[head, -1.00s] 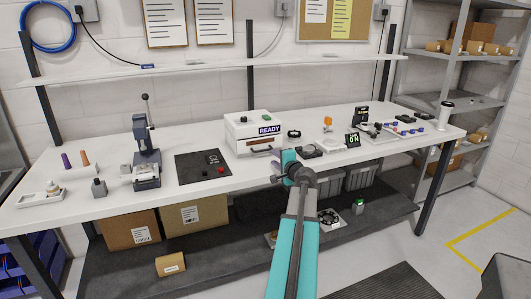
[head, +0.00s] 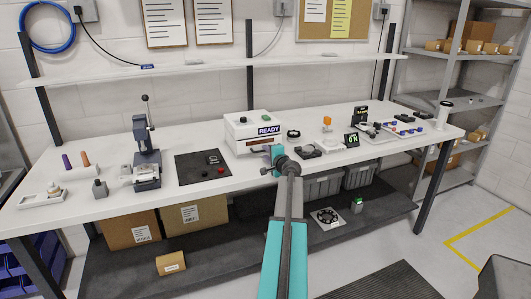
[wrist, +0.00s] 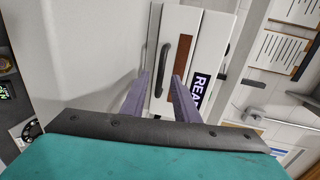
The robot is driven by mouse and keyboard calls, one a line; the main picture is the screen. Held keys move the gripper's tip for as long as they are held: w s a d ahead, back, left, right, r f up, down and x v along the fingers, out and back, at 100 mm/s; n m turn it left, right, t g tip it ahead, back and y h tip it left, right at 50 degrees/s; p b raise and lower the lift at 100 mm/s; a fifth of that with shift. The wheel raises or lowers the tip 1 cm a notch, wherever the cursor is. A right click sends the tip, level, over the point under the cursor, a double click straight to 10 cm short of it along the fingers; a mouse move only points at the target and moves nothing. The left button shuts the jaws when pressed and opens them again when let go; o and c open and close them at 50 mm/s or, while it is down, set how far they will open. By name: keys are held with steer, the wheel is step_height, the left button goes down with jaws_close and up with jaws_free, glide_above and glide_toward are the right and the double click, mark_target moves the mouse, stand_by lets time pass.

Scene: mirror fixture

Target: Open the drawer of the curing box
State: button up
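The curing box (head: 238,133) is a white box with a READY label (head: 269,130), standing on the bench. Its front fills the upper middle of the wrist view, turned sideways. The dark bar handle (wrist: 164,66) is upright there, beside a brown strip (wrist: 181,68), and the drawer front looks shut. My gripper (wrist: 161,84) is open, with its two purple fingers apart and pointing at the box front. The handle lies ahead, between the fingertips in the picture; I see no grip on it.
A press (head: 145,155) and a dark mat (head: 203,168) stand left of the box. A black ring (head: 293,134), small parts and a tray of coloured pieces (head: 392,131) lie to the right. A shelf (head: 200,70) runs above the bench.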

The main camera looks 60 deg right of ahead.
steer(key=shift+w+d+f, duration=0.15)
steer(key=shift+w+d, duration=0.25)
steer(key=shift+w, duration=0.15)
steer(key=shift+c, duration=0.5)
